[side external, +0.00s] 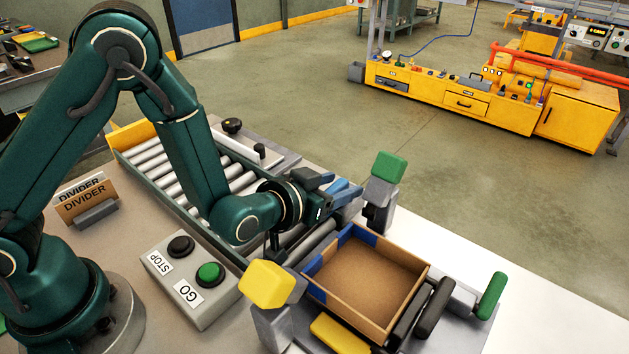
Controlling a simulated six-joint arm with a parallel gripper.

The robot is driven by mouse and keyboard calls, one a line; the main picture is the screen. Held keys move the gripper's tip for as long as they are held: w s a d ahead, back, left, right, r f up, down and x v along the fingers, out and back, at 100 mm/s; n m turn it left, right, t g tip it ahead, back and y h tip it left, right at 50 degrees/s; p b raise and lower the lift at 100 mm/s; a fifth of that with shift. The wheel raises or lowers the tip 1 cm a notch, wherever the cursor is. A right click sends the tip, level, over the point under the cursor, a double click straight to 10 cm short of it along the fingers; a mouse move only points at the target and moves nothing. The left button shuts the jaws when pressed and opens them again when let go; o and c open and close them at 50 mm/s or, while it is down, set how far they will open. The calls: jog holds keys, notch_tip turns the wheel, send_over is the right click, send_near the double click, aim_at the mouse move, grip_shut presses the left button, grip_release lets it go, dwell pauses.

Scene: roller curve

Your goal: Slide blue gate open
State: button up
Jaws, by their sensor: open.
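My gripper (335,187) is above the roller line, beside the far left corner of a cardboard box. Its fingers point right and are open. A blue piece (345,191) shows right at the fingers; I cannot tell whether it is the blue gate or part of a finger, or whether anything touches. Blue patches also show at the box's left side, one at the far corner (365,236) and one at the near corner (314,264). The open-topped cardboard box (368,276) looks empty. The gate's full outline is not clear, and my wrist hides part of the rollers.
A yellow-capped post (267,285) and a green-capped post (388,167) flank the line. A black roller bar (434,307) and green handle (490,296) are right of the box. A STOP/GO button box (190,280) and DIVIDER cards (86,200) stand near my arm.

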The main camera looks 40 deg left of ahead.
jog(key=shift+w+f, duration=0.15)
jog(key=shift+w, duration=0.15)
grip_shut()
dwell(1.3)
